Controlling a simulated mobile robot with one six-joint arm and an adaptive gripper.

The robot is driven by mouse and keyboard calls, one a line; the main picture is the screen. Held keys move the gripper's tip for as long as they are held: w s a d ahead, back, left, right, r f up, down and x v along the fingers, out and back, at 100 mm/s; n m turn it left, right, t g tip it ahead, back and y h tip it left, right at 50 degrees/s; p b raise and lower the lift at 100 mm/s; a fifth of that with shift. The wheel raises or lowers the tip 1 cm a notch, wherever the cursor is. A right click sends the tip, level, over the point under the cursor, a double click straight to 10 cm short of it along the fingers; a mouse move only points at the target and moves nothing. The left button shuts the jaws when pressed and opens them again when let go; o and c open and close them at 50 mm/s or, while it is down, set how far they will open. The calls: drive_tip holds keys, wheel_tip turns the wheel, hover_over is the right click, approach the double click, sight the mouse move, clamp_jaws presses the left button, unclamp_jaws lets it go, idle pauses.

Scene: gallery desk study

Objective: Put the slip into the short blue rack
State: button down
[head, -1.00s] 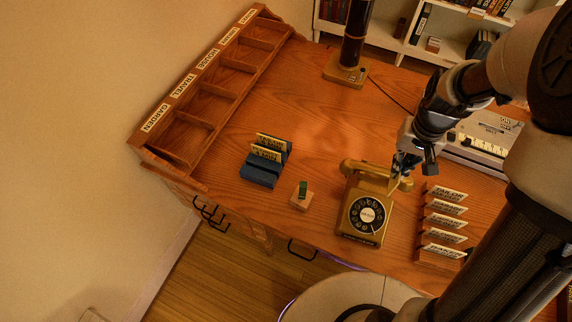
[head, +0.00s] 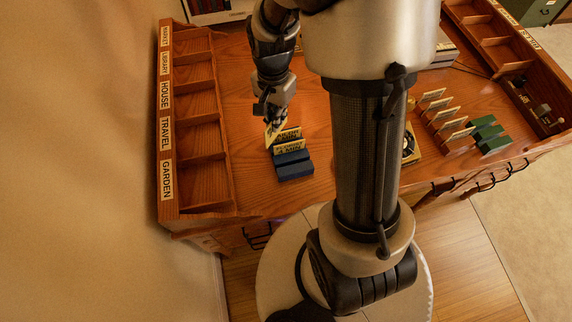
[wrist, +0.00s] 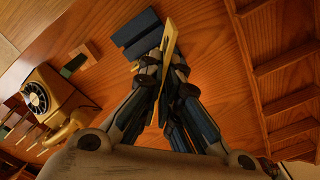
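The short blue rack (head: 295,171) stands on the desk and holds two upright yellow lettered slips (head: 288,136) in its rear part; its front part is bare. My gripper (head: 274,122) is just behind and left of the rack, pointing down. It is shut on a yellow slip (wrist: 169,45), which shows nearly edge-on between the fingers in the wrist view. That slip's far end overlaps the blue rack (wrist: 136,42) in the wrist view; I cannot tell whether they touch. In the head view the held slip (head: 271,133) is partly covered by the fingers.
A wooden sorter (head: 203,135) with labelled compartments lies along the left. The telephone (wrist: 48,97) is mostly hidden behind my column in the head view. A small wooden block (wrist: 86,51) stands near the rack. A green rack (head: 491,139) and a row of slip holders (head: 447,118) stand right.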

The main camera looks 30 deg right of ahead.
drive_tip(key=s+d+r+m, duration=0.1)
drive_tip(key=s+d+m, duration=0.1)
drive_tip(key=d+m, duration=0.35)
drive_tip(key=m+b, duration=0.3)
drive_tip(key=b, duration=0.3)
approach(294, 156)
drive_tip(key=f, duration=0.1)
drive_tip(key=s+a+f, duration=0.1)
drive_tip(key=f, duration=0.3)
drive_tip(key=shift+s+a+f, duration=0.15)
drive_tip(key=shift+s+f, duration=0.1)
drive_tip(key=shift+s, duration=0.15)
drive_tip(key=shift+f, duration=0.25)
drive_tip(key=c, duration=1.8)
unclamp_jaws()
drive_tip(key=shift+r, duration=0.1)
